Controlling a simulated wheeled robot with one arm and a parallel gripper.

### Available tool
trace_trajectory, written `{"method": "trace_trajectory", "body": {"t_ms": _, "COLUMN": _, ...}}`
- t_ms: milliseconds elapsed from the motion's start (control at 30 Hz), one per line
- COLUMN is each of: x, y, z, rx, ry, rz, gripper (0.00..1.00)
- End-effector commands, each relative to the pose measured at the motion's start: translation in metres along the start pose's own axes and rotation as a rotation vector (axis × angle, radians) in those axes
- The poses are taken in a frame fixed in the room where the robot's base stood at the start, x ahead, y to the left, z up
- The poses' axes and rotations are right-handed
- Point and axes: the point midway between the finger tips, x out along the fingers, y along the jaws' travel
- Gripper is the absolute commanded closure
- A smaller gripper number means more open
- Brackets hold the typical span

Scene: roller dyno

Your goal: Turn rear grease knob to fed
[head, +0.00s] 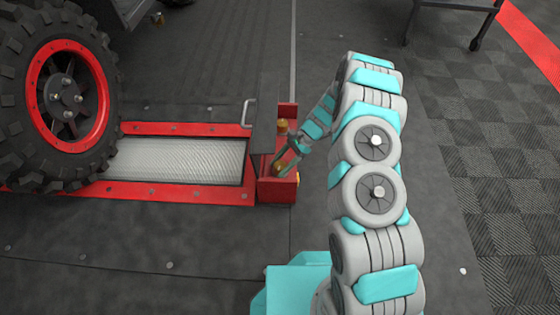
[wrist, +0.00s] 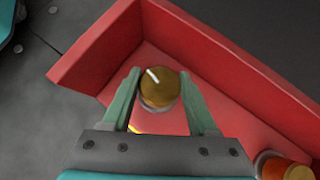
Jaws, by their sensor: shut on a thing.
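A round brass-coloured knob (wrist: 163,92) with a white pointer line stands in a red open-sided housing (wrist: 95,55). The line slants toward the upper left in the wrist view. My gripper (wrist: 159,80) is shut on this knob, one green finger on each side. In the head view my gripper (head: 283,164) reaches down into the red housing (head: 277,192) at the right end of the roller, and mostly hides the knob. A yellow mark (wrist: 134,130) shows partly beside the left finger. No readable label shows.
A second amber-topped fitting (wrist: 283,167) sits farther along the housing; it also shows in the head view (head: 282,126). A dark upright panel with a handle (head: 247,113) stands left of the housing. The roller (head: 180,160) and a large tyre (head: 30,120) lie farther left.

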Motion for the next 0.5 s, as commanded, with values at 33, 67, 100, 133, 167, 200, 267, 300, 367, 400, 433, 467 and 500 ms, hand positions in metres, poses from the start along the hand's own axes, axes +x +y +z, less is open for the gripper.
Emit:
{"method": "trace_trajectory", "body": {"t_ms": 33, "x": -0.0004, "y": 0.0012, "z": 0.001, "rx": -0.028, "ry": 0.0, "rz": 0.033, "gripper": 0.96}}
{"method": "trace_trajectory", "body": {"t_ms": 67, "x": -0.0004, "y": 0.0011, "z": 0.0004, "rx": -0.045, "ry": 0.001, "rz": 0.05, "gripper": 0.96}}
{"method": "trace_trajectory", "body": {"t_ms": 100, "x": 0.0004, "y": 0.0024, "z": 0.0007, "rx": -0.069, "ry": -0.002, "rz": 0.077, "gripper": 0.96}}
{"method": "trace_trajectory", "body": {"t_ms": 133, "x": 0.0009, "y": 0.0031, "z": 0.001, "rx": -0.086, "ry": -0.003, "rz": 0.097, "gripper": 0.96}}
{"method": "trace_trajectory", "body": {"t_ms": 167, "x": 0.0009, "y": 0.0027, "z": 0.0007, "rx": -0.104, "ry": -0.002, "rz": 0.114, "gripper": 0.96}}
{"method": "trace_trajectory", "body": {"t_ms": 200, "x": 0.0002, "y": 0.0017, "z": 0.0002, "rx": -0.125, "ry": 0.0, "rz": 0.132, "gripper": 0.96}}
{"method": "trace_trajectory", "body": {"t_ms": 267, "x": 0.0, "y": 0.0022, "z": 0.0005, "rx": -0.15, "ry": -0.003, "rz": 0.157, "gripper": 0.96}}
{"method": "trace_trajectory", "body": {"t_ms": 300, "x": 0.0003, "y": 0.0029, "z": 0.0008, "rx": -0.161, "ry": -0.005, "rz": 0.169, "gripper": 0.96}}
{"method": "trace_trajectory", "body": {"t_ms": 367, "x": 0.0005, "y": 0.0034, "z": 0.0008, "rx": -0.169, "ry": -0.006, "rz": 0.179, "gripper": 0.96}}
{"method": "trace_trajectory", "body": {"t_ms": 400, "x": 0.0007, "y": 0.0036, "z": 0.0007, "rx": -0.171, "ry": -0.006, "rz": 0.181, "gripper": 0.96}}
{"method": "trace_trajectory", "body": {"t_ms": 433, "x": 0.0007, "y": 0.0037, "z": 0.0007, "rx": -0.171, "ry": -0.006, "rz": 0.181, "gripper": 0.96}}
{"method": "trace_trajectory", "body": {"t_ms": 467, "x": 0.0008, "y": 0.0038, "z": 0.0007, "rx": -0.17, "ry": -0.007, "rz": 0.181, "gripper": 0.96}}
{"method": "trace_trajectory", "body": {"t_ms": 500, "x": 0.0008, "y": 0.0039, "z": 0.0007, "rx": -0.169, "ry": -0.007, "rz": 0.181, "gripper": 0.96}}
